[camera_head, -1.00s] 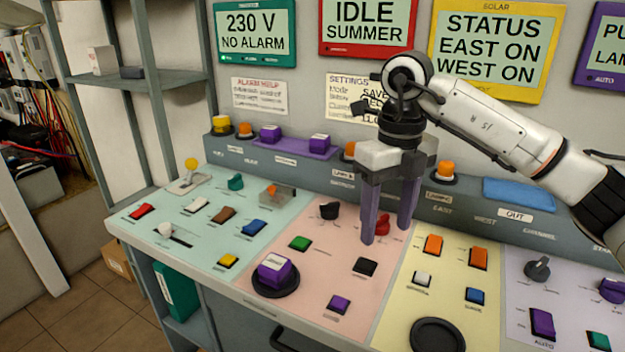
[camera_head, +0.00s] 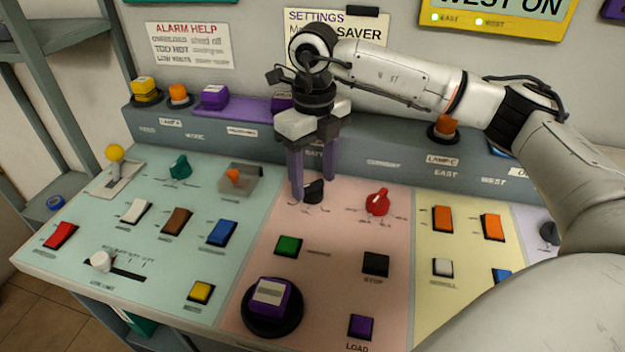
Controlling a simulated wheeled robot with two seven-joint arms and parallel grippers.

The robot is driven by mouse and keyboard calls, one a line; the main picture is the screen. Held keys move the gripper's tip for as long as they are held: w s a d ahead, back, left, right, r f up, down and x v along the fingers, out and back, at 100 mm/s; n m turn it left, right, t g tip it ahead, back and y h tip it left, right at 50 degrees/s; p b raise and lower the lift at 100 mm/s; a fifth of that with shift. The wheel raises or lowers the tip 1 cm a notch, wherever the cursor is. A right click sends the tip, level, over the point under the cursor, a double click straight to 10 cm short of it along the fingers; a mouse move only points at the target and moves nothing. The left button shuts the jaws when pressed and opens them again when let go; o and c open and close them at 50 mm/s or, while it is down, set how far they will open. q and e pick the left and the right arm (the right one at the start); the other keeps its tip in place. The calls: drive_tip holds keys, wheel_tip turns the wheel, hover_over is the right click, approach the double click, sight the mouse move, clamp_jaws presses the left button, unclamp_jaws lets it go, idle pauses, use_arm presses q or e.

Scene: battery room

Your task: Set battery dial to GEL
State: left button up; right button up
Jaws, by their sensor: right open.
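The black dial (camera_head: 314,192) stands at the top of the pink panel, below a partly hidden label that seems to start with "BATT". Its pointer direction and the small marks around it are too small to read. My right gripper (camera_head: 314,188) points down at this dial with its purple fingers apart. One finger is at the dial's left, the other behind it to the right. The dial shows between them, and I cannot tell whether either finger touches it. My left gripper is not in view.
A red dial (camera_head: 377,202) stands to the right on the pink panel. Green (camera_head: 288,246) and black (camera_head: 376,264) switches and a purple button (camera_head: 270,300) on a round black base lie nearer. My right arm covers the lower right of the view.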

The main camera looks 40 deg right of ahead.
sight(312, 190)
drive_tip(key=shift+f, duration=0.85)
drive_tip(key=shift+w+f, duration=0.1)
drive_tip(key=shift+f, duration=0.1)
drive_tip(key=c, duration=0.9)
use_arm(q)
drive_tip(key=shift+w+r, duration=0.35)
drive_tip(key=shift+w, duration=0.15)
